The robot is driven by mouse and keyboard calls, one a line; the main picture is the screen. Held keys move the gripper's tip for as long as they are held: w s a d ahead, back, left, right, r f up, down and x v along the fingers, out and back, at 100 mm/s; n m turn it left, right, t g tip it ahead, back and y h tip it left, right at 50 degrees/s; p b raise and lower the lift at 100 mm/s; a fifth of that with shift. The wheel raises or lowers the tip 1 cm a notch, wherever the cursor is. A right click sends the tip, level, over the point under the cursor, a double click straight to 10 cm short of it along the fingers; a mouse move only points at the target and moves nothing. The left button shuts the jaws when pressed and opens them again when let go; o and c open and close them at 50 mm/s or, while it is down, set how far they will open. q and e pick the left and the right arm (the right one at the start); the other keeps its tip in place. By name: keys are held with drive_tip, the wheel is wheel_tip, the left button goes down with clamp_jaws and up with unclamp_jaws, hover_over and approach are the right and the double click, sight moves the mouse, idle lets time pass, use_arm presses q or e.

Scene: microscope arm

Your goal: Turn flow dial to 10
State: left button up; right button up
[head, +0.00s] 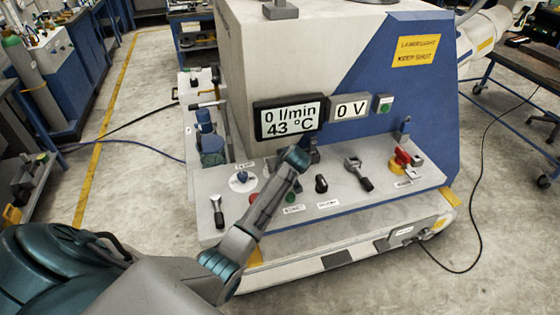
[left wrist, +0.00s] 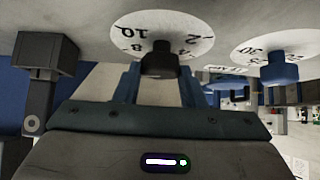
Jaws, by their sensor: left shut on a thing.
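In the left wrist view the flow dial (left wrist: 158,62) is a black knob in front of a white round scale (left wrist: 185,27); 10, 8 and 2 are readable on it. The blue fingers of my left gripper (left wrist: 158,80) are on either side of the knob and shut on it. In the head view my left gripper (head: 311,153) reaches over the console below the display and hides the dial. The display (head: 288,118) reads 0 l/min and 43 °C. My right gripper is not in view.
A dial with a blue knob (head: 242,177) is left of my arm; it also shows in the left wrist view (left wrist: 280,70). A black lever (head: 358,172), a black switch (head: 321,183) and a red-yellow switch (head: 403,158) stand to the right. A second display (head: 349,107) reads 0 V.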

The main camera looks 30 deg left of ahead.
use_arm(q)
drive_tip(key=m+t+h+p, duration=0.1)
drive_tip(key=m, duration=0.1)
drive_tip(key=m+h+p, duration=0.1)
drive_tip(key=m+t+h+p, duration=0.1)
drive_tip(key=m, duration=0.1)
drive_tip(key=shift+s+a+r+m+t, duration=0.15)
drive_tip(key=shift+s+a+m+t, duration=0.05)
drive_tip(key=shift+a+m+t, duration=0.1)
drive_tip(key=shift+a+m+t+h+p, duration=0.1)
drive_tip(key=shift+m+t+h+p, duration=0.2)
drive_tip(key=shift+m+h+p, duration=0.55)
drive_tip(key=shift+m+h, duration=0.75)
drive_tip(key=shift+m, duration=0.3)
drive_tip(key=o, duration=1)
drive_tip(key=b+v, duration=0.3)
drive_tip(key=v, duration=0.7)
drive_tip(key=shift+s, duration=0.4)
